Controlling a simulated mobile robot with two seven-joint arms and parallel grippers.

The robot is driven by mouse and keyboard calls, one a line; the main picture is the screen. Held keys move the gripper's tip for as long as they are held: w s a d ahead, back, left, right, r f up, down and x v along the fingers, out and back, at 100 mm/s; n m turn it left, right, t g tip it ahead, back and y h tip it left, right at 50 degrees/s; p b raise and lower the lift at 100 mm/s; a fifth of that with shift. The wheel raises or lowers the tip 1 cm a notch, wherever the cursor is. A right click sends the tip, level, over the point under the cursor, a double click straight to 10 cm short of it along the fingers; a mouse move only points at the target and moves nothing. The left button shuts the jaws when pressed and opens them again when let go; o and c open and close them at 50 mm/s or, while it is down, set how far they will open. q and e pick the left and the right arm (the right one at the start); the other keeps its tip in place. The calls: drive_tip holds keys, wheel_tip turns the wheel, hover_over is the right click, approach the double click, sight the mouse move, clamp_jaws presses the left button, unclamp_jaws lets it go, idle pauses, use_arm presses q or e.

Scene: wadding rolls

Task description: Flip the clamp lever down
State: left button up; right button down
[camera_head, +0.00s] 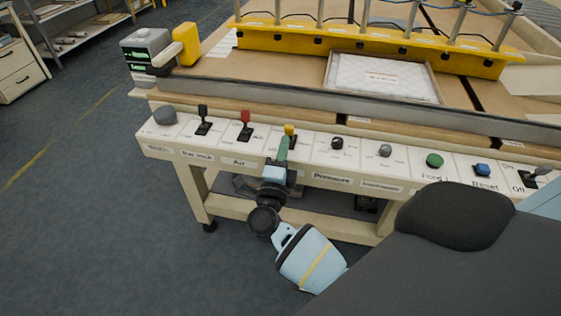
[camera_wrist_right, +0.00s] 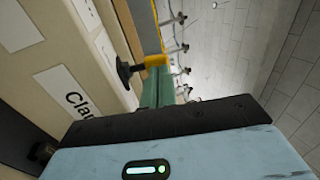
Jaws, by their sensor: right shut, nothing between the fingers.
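The clamp lever (camera_head: 290,130) has a yellow tip and stands on the white control panel of the bench. My right gripper (camera_head: 283,147) is at it, with shut green fingers and nothing between them. In the right wrist view the lever's yellow tip (camera_wrist_right: 155,61) is right at the ends of my fingers (camera_wrist_right: 158,85); I cannot tell whether they touch. Its black stem (camera_wrist_right: 126,72) shows to the left of the fingers. A label starting "Cla" (camera_wrist_right: 72,92) is on the panel front below it. My gripper hides the lever's base in the head view. My left gripper is not in view.
On the panel (camera_head: 312,158), a black lever (camera_head: 203,117) and a red lever (camera_head: 245,122) stand to the left. A black knob (camera_head: 337,143), grey knob (camera_head: 385,151), green button (camera_head: 434,160) and blue button (camera_head: 483,169) lie to the right. Floor is clear at left.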

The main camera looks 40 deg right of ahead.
drive_tip(key=shift+x, duration=0.8)
